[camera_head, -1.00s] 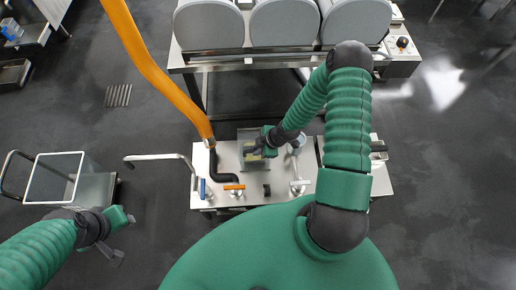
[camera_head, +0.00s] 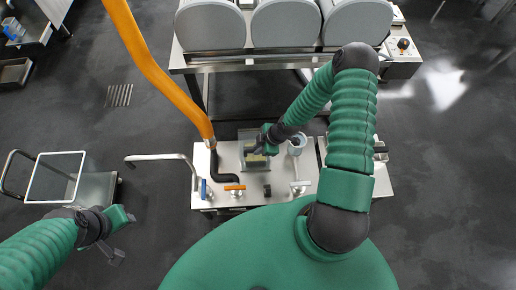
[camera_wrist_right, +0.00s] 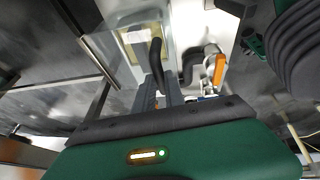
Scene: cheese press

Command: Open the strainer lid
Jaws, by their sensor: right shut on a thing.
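The strainer is a clear-walled box (camera_head: 247,134) on the steel cart, with something yellowish showing inside it. It also shows in the right wrist view (camera_wrist_right: 128,45). A dark curved handle (camera_wrist_right: 156,62) stands between my right fingers there and looks like the lid's handle. My right gripper (camera_head: 257,150) is over the box, shut on that handle; its fingers also show in the right wrist view (camera_wrist_right: 160,92). The arm hides part of the box, and I cannot tell whether the lid is raised. My left gripper (camera_head: 119,232) hangs away at the lower left, touching nothing visible.
The steel cart top (camera_head: 228,160) carries a black bent pipe (camera_head: 224,171), an orange-handled valve (camera_head: 235,188), a blue-handled valve (camera_head: 204,189) and a grey cup-shaped fitting (camera_head: 297,146). An orange hose (camera_head: 160,75) comes down at the left. Grey drums (camera_head: 285,22) stand behind.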

